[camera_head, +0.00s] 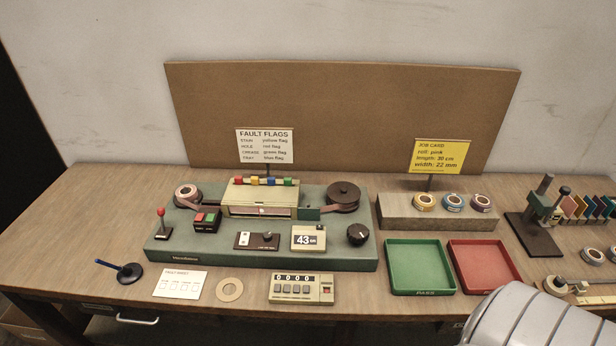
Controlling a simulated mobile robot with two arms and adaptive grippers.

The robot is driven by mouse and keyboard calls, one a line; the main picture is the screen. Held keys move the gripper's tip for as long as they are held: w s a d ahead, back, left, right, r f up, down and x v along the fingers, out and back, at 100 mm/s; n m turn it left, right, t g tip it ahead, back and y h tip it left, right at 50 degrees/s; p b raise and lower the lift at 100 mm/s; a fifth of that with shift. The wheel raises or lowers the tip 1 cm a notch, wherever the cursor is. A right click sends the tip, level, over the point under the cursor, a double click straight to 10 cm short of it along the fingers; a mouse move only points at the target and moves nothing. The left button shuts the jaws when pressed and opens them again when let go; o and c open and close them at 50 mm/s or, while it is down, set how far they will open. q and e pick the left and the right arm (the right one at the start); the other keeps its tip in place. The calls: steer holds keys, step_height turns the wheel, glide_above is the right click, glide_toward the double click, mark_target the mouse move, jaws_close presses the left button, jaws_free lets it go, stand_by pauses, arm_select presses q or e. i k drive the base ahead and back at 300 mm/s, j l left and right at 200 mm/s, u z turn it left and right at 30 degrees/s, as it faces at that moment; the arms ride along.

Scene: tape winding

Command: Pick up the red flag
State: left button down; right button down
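A small red flag (254,181) stands in a row on top of the cream box (259,198) of the green winding machine (190,250). It is the leftmost in the row, with blue, yellow and green flags (288,183) to its right. At this size the flags look like small coloured blocks. Neither of my grippers is in view; only a pale ribbed part of one of my arms shows at the bottom right. Nothing touches the red flag.
The machine carries a dark reel (343,194), a red-knobbed lever (161,218) and a black knob (358,234). A fault-flags sign (265,146) stands behind the flags. Green (420,291) and red (485,288) trays lie right. Bare table shows at the far left.

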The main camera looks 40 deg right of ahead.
mark_target(239, 180)
steer(key=z, duration=0.9)
